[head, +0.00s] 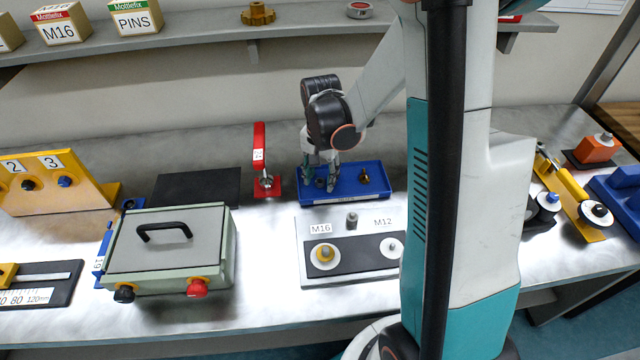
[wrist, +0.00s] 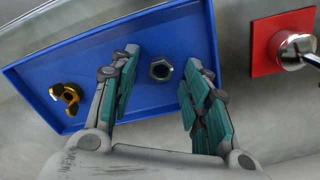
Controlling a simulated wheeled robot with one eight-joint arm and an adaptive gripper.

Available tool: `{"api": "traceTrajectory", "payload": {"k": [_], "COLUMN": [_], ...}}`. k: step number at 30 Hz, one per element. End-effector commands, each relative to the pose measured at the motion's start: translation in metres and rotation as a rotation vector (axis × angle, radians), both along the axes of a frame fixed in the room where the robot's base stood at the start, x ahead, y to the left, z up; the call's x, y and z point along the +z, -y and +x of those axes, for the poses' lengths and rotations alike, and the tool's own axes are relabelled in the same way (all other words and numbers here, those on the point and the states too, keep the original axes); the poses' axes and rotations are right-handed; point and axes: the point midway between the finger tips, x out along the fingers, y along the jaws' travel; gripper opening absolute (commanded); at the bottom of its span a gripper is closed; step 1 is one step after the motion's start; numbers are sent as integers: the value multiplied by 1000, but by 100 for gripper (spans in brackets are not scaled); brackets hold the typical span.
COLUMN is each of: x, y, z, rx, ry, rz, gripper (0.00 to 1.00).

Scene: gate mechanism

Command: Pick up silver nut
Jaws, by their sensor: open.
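The silver nut (wrist: 160,69) is a hexagonal ring lying flat on the floor of the blue tray (wrist: 60,60). In the wrist view it sits between and just beyond the two teal-padded fingers of my gripper (wrist: 160,85), apart from both. The gripper is open and empty, pointing down into the tray. In the head view my gripper (head: 320,180) is over the left part of the blue tray (head: 350,190); the nut is hard to make out there beside the fingers. A brass wing nut (wrist: 68,97) lies on the tray's other side, also seen in the head view (head: 364,176).
A red handle on a red base (head: 262,160) stands just left of the tray. In front is a grey plate marked M16 and M12 (head: 310,275) with upright parts. A green-grey box (head: 165,250) stands front left. A shelf (head: 200,45) runs behind.

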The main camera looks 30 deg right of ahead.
Motion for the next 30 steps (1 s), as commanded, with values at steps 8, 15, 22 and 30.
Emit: {"api": "traceTrajectory", "payload": {"k": [8,15,22,30], "x": [0,1,10,57], "y": [0,0,0,0], "z": [0,0,0,0], "rx": [0,0,0,0], "ry": [0,0,0,0], "rz": [0,0,0,0], "gripper": [0,0,0,0]}}
